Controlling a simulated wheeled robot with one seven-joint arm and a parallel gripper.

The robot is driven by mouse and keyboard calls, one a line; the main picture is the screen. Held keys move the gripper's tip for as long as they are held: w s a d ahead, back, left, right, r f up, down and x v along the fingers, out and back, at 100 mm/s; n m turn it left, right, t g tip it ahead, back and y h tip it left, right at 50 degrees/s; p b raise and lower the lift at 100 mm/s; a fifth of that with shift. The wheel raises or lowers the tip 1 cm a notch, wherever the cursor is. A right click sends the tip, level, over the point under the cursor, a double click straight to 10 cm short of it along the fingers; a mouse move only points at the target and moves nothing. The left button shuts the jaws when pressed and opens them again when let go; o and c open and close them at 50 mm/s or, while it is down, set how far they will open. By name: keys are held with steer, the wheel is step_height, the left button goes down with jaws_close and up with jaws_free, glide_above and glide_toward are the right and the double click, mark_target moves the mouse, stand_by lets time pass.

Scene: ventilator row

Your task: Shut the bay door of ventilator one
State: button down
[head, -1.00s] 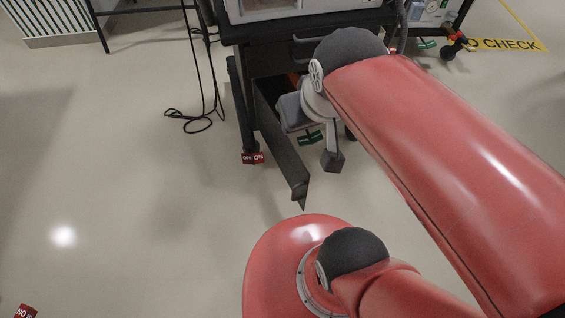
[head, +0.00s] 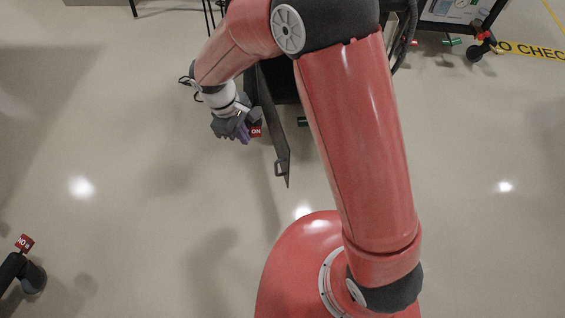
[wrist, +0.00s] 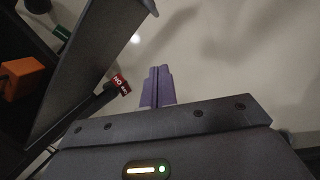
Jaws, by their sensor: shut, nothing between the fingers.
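A small loop handle (head: 279,168) sits near the door's free end. My gripper (head: 244,136) is left of the door, apart from it, pointing down with its purple fingers together and empty. In the wrist view the fingers (wrist: 158,86) are closed, and the door (wrist: 88,62) slants across the upper left. No contact between fingers and door shows.
An orange block (wrist: 24,78) shows in the dark space beyond the door. A red tag (wrist: 121,84) is near the door's lower edge. Another cart (head: 460,18) stands at the upper right. A dark caster (head: 30,276) is at the lower left. Floor left of the door is clear.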

steer(key=s+d+f, duration=0.2)
steer(key=d+f, duration=0.4)
steer(key=f, duration=0.4)
steer(key=shift+f, duration=0.35)
